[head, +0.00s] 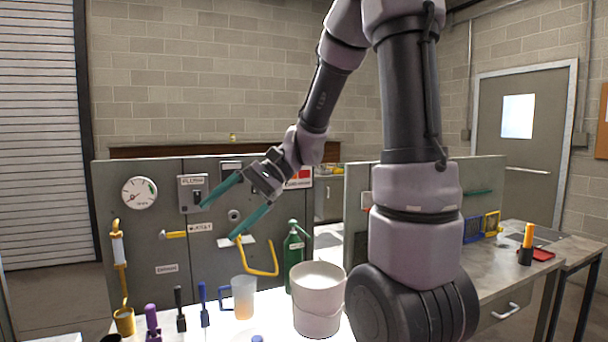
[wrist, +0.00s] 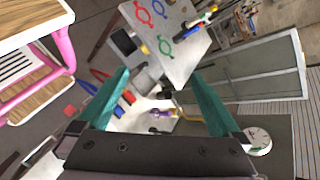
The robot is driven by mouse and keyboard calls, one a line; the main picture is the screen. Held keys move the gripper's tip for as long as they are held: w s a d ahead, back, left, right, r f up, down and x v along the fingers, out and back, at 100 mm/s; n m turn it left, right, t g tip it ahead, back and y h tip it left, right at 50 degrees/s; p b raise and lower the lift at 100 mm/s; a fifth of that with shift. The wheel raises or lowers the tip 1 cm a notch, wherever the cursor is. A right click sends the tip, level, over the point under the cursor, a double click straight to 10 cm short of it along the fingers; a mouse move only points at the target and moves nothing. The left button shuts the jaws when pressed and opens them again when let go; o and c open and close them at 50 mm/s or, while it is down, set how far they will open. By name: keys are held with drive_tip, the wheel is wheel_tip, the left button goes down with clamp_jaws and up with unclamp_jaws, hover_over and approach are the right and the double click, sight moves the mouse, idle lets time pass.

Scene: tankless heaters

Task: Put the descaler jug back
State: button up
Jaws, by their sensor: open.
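A translucent jug (head: 243,298) with a blue handle and some amber content stands upright on the bench in the head view. It is the likely descaler jug, though I cannot read a label on it. My gripper (head: 218,221) is open and empty, its two teal fingers apart, above and slightly left of the jug, in front of the grey panel. In the wrist view my gripper (wrist: 159,75) also shows spread fingers with nothing between them. I cannot make out the jug in the wrist view.
A white bucket (head: 318,300) stands right of the jug, with a green bottle (head: 294,258) behind. Blue (head: 204,306), black (head: 181,310) and purple (head: 152,322) handled tools stand to the left.

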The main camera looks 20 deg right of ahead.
drive_tip(key=s+d+r+n+t+h, duration=0.1)
drive_tip(key=s+d+r+t+h, duration=0.2)
drive_tip(key=d, duration=0.4)
drive_tip(key=s+d+r+n+t+h, duration=0.2)
drive_tip(key=s+d+r+t+h, duration=0.1)
drive_tip(key=d+r+t+h, duration=0.2)
drive_tip(key=shift+s+d+t+h, duration=0.4)
drive_tip(key=shift+d, duration=0.65)
